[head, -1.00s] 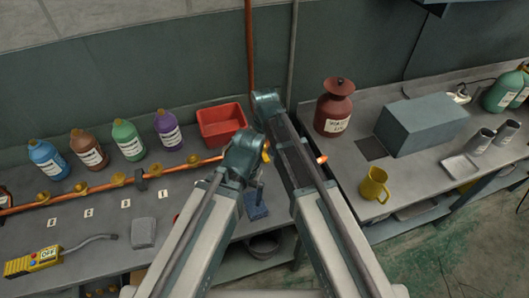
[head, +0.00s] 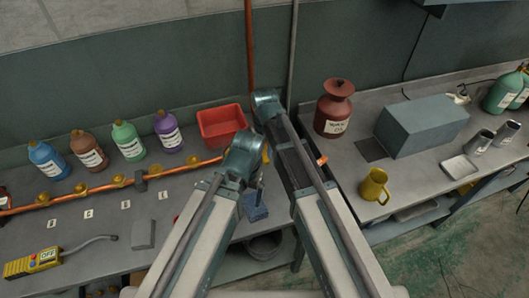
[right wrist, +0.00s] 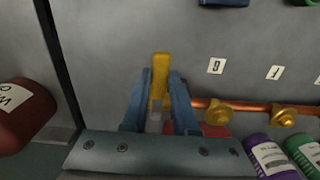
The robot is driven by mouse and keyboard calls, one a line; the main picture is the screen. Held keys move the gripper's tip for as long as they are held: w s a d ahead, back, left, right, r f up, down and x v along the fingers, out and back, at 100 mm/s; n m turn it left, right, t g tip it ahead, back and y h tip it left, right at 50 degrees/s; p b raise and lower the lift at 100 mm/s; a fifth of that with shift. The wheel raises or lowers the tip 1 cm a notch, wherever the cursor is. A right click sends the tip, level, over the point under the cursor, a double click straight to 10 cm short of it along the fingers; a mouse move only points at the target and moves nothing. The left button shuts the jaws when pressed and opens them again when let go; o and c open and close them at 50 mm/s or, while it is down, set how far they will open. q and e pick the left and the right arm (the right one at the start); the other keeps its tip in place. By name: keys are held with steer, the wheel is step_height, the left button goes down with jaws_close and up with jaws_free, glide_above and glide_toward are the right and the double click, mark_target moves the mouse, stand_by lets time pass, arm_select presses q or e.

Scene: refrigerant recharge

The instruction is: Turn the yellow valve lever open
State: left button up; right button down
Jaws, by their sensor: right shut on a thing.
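The yellow valve lever (right wrist: 160,68) stands between the two blue fingers of my right gripper (right wrist: 158,90) in the right wrist view. The gripper is shut on it. The lever points to the top of that picture, and the fingers and palm hide its base. In the head view only a small yellow piece of the lever (head: 266,153) shows between my arms. My arms hide most of the right gripper there.
A copper pipe (head: 100,187) with several brass fittings runs along the left bench toward my arms. Several bottles and a red bin (head: 221,127) stand behind it. The right bench holds a red canister (head: 334,108) and a yellow mug (head: 374,186).

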stand_by(0.8)
steer(key=w+d+n, duration=0.4)
steer(key=w+n, duration=0.3)
steer(key=n, duration=0.8)
steer(key=shift+d, duration=0.4)
steer(key=shift+w, duration=0.15)
steer(key=c, duration=0.7)
jaws_free()
